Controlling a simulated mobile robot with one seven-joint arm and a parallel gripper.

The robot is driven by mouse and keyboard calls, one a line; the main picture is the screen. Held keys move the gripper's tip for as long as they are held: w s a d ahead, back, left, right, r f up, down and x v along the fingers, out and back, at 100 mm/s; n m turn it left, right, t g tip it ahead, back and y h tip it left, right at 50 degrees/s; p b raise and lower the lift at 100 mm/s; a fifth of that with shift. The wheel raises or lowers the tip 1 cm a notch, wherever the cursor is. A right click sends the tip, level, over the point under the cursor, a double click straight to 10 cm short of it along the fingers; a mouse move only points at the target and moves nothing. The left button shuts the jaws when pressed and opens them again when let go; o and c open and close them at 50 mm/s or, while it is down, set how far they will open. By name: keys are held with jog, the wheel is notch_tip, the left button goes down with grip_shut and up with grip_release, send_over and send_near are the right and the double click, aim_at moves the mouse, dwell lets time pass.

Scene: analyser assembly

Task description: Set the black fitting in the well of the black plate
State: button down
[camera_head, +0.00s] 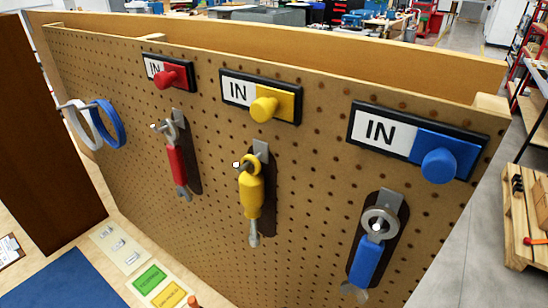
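I see no black fitting in the head view, and no black plate with a well. My gripper is not in view. The only black plates here are the frames of the "IN" signs on the pegboard, and none shows a well. These signs carry a red slider (177,77), a yellow slider (270,107) and a blue slider (437,164).
A pegboard (330,180) fills the middle, with red (176,165), yellow (250,192) and blue (366,262) handled tools hung on it. White and blue rings (118,124) hang at left. Below lie a blue mat (62,286) and green and yellow cards (150,279).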

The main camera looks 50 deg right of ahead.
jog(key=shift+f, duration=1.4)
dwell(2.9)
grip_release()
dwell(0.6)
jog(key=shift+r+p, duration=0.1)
jog(key=shift+p, duration=0.25)
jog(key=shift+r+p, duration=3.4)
jog(key=shift+p, duration=0.15)
